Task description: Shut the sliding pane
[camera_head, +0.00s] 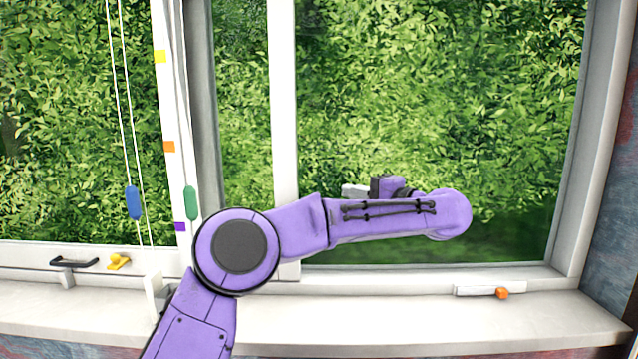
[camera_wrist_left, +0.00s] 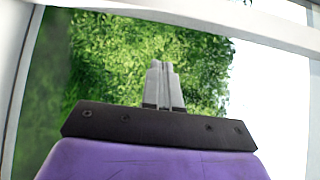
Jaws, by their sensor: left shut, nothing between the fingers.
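The window has white-framed panes with a green hedge behind the glass. A white upright stile (camera_head: 283,90) stands left of the large right-hand opening; I cannot tell for sure how far the sliding pane is open. My left gripper (camera_head: 352,190) shows small and partly hidden behind my purple forearm, its pale fingers pointing left towards the stile, apart from it in the picture. In the left wrist view the fingers (camera_wrist_left: 163,70) are together and empty against the hedge, with a white frame bar (camera_wrist_left: 200,20) across the top. My right gripper is out of view.
A black handle (camera_head: 75,262) and yellow latch (camera_head: 118,262) sit on the lower left frame. Cords with a blue tassel (camera_head: 133,203) and a green tassel (camera_head: 191,203) hang at left. An orange catch (camera_head: 501,293) is at lower right. The white sill (camera_head: 400,325) looks clear.

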